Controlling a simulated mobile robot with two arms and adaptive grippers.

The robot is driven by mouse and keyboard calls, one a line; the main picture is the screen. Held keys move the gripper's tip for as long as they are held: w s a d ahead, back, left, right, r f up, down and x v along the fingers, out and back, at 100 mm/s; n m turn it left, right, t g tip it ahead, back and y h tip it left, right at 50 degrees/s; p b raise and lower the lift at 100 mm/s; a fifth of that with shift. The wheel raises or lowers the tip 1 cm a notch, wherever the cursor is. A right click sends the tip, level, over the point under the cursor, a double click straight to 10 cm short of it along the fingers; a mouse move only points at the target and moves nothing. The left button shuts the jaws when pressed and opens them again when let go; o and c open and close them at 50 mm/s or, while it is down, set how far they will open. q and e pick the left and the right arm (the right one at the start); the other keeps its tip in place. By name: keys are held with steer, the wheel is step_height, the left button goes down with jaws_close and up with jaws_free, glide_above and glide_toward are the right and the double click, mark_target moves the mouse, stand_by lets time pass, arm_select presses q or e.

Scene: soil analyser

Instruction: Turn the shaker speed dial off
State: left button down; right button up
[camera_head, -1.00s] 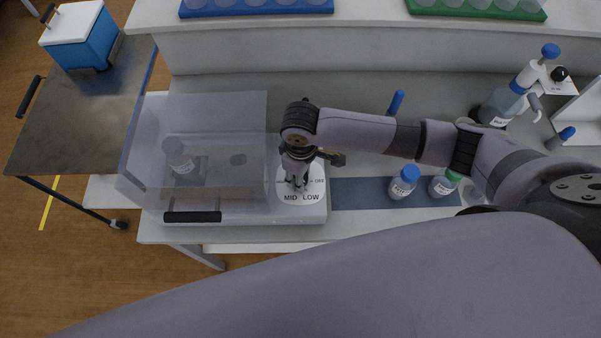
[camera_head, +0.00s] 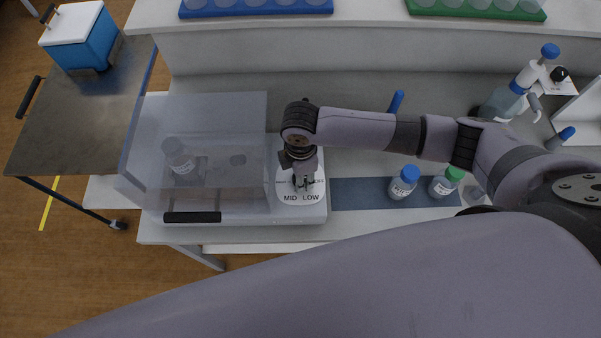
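The shaker (camera_head: 245,213) is a white box with a clear lid, standing on the bench at left centre. Its white dial face (camera_head: 314,198) is at the right end, with MID and LOW along the front and OFF at the right. My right gripper (camera_head: 303,186) points down over the middle of this face. Its fingers are low at the dial, which they mostly hide. I cannot tell whether they are closed on it or where the dial points. My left gripper is not in view.
Under the lid stands a bottle (camera_head: 178,157). A blue-capped bottle (camera_head: 403,184) and a green-capped bottle (camera_head: 446,183) stand on a dark blue mat (camera_head: 360,193) to the right, below my forearm. A metal cart (camera_head: 85,120) is at the left.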

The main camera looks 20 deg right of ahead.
steer(key=shift+w+r+n, duration=0.1)
steer(key=shift+n, duration=0.6)
steer(key=o, duration=1.2)
steer(key=shift+c, duration=0.2)
step_height(320, 180, up, 12)
